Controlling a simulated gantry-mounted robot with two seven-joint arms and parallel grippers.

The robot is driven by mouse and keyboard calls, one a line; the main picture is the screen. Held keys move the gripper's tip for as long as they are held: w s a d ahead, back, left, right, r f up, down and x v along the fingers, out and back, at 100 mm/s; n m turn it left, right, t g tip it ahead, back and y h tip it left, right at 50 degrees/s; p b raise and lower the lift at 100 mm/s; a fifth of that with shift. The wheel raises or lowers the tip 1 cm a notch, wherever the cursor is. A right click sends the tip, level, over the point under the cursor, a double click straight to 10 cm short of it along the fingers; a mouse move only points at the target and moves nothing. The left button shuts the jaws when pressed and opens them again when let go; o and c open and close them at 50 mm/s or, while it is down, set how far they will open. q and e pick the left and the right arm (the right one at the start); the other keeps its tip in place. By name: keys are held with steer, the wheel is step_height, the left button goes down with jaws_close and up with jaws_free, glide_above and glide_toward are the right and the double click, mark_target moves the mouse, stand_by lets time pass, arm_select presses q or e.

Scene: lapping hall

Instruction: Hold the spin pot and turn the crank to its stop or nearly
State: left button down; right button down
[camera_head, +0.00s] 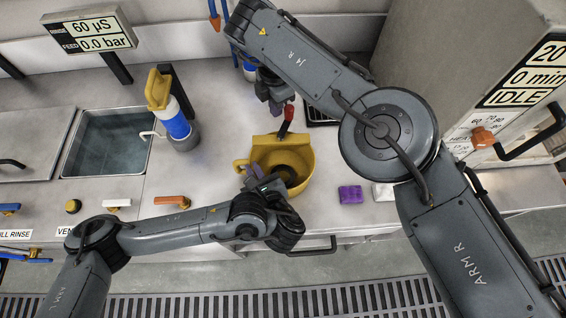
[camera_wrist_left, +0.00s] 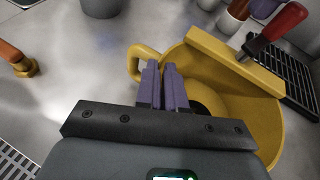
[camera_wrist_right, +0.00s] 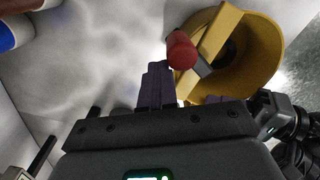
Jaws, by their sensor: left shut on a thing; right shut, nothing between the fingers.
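The yellow spin pot (camera_head: 303,150) stands on the steel counter; it also shows in the left wrist view (camera_wrist_left: 262,105) and right wrist view (camera_wrist_right: 262,45). My left gripper (camera_head: 255,172) is shut on the pot at its left side, by the loop handle (camera_wrist_left: 134,62); the exact grip point is partly hidden by the fingers (camera_wrist_left: 164,68). The crank's red knob (camera_head: 289,112) stands at the pot's far side, on a dark arm. My right gripper (camera_head: 273,104) is shut and empty, its fingertips (camera_wrist_right: 158,68) close beside the knob (camera_wrist_right: 181,50); I cannot tell whether they touch.
A blue and white bottle with a yellow top (camera_head: 169,110) stands left of the pot, near a sink (camera_head: 108,142). A purple block (camera_head: 350,194) and a white block (camera_head: 383,192) lie to the right. A dark grate (camera_head: 322,112) lies behind, a grey machine (camera_head: 470,60) at right.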

arm_select(q)
steer(key=shift+a+f, duration=0.2)
steer(key=shift+f, duration=0.15)
arm_select(e)
step_height(320, 180, up, 7)
stand_by(0.3)
arm_select(q)
steer(key=c, duration=1.2)
jaws_free()
steer(key=shift+a, duration=0.1)
steer(key=shift+o, duration=0.2)
steer(key=shift+r, duration=0.15)
arm_select(e)
steer(key=shift+a, duration=0.15)
arm_select(q)
steer(key=shift+d+r, duration=0.1)
steer(key=shift+d, duration=0.1)
